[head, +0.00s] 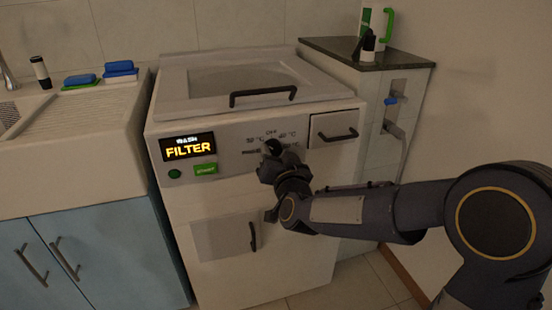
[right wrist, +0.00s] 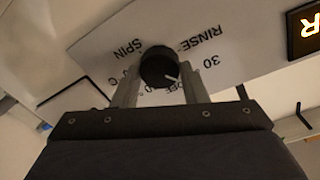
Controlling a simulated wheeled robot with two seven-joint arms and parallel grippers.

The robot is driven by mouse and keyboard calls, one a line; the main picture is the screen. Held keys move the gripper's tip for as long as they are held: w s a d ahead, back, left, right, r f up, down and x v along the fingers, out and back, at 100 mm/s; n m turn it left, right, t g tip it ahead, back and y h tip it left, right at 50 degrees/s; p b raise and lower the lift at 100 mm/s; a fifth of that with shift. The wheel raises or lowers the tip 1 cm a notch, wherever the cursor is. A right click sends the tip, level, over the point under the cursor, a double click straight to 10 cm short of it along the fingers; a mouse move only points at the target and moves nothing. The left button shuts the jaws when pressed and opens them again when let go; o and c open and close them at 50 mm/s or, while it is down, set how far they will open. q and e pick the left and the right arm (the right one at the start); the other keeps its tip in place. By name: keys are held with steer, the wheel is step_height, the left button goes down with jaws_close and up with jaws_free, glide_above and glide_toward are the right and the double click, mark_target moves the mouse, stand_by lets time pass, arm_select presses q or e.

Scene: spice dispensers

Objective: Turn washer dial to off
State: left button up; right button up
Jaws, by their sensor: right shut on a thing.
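The washer (head: 250,205) stands in the middle of the head view. Its round black dial (head: 271,147) is on the front panel, below the "OFF" mark. My right gripper (head: 270,158) is at the dial and covers part of it. In the right wrist view the dial (right wrist: 158,66) sits between the two fingers of my right gripper (right wrist: 158,78), which is shut on it. The panel appears roughly upside down there. The dial's white pointer (right wrist: 173,78) points to the lower right, between "30" and the partly hidden "OFF". My left gripper is not in view.
The display (head: 188,147) reads "WASH FILTER", above a green start button (head: 205,169). A drawer (head: 335,130) with a black handle is right of the dial. A lid handle (head: 263,93) projects above. A sink (head: 60,140) stands left, a dark-topped counter (head: 365,53) right.

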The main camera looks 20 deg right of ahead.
steer(key=m+b, duration=0.2)
steer(key=m, duration=0.2)
steer(key=shift+f+b, duration=0.1)
steer(key=shift+b, duration=0.25)
steer(key=shift+m+b, duration=0.85)
steer(key=shift+m, duration=1.05)
steer(key=o, duration=1)
steer(key=shift+c, duration=0.2)
steer(key=shift+s+r, duration=0.1)
steer(key=shift+r, duration=0.1)
